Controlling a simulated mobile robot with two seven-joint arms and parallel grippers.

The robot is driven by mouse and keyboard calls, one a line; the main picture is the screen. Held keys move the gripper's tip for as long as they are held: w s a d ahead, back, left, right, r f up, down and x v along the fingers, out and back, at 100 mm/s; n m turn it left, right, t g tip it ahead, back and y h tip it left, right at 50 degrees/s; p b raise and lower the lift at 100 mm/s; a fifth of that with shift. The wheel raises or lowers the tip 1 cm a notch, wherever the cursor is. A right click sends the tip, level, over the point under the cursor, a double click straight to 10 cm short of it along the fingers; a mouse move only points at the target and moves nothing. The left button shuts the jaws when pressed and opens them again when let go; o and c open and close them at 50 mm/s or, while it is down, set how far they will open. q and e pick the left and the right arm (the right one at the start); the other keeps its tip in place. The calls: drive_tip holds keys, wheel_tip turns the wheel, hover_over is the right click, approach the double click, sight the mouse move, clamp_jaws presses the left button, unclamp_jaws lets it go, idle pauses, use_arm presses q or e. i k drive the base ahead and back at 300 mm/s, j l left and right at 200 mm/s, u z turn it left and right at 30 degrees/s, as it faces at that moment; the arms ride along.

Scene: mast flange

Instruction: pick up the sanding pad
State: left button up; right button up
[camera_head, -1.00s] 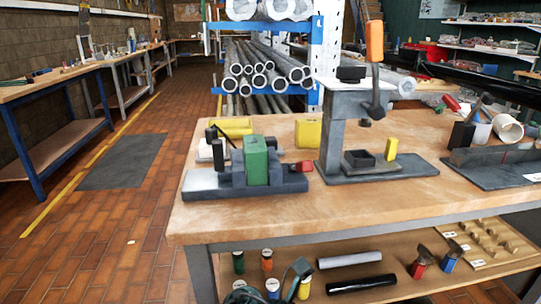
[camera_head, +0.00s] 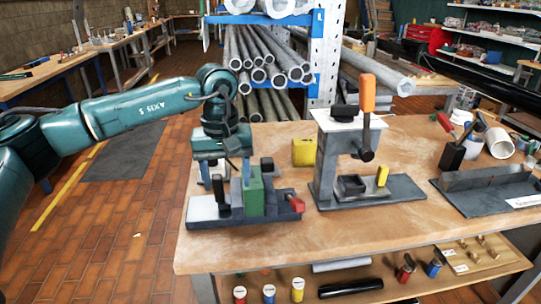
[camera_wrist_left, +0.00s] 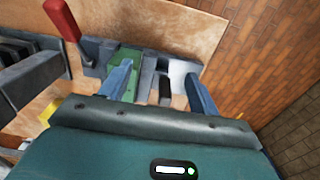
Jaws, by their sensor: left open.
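I cannot tell for certain which object is the sanding pad. A dark upright block (camera_head: 221,190) stands by the left part of a grey fixture (camera_head: 284,211); it also shows in the left wrist view (camera_wrist_left: 166,90). A green block (camera_head: 253,191) stands in the fixture beside it. A yellow block (camera_head: 304,152) lies behind, to the right. My left gripper (camera_head: 228,178) points down over the fixture, open. In the left wrist view its fingers (camera_wrist_left: 160,84) are apart, with the dark block showing between them. My right gripper is in neither view.
A red handle (camera_head: 293,202) sticks out at the fixture's right end. A press (camera_head: 345,150) with an orange handle (camera_head: 368,93) stands to the right. A dark angled fixture (camera_head: 490,184) is farther right. Bare wooden tabletop (camera_head: 350,226) lies in front.

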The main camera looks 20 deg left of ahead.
sight(268, 167)
drive_tip(key=i, duration=0.85)
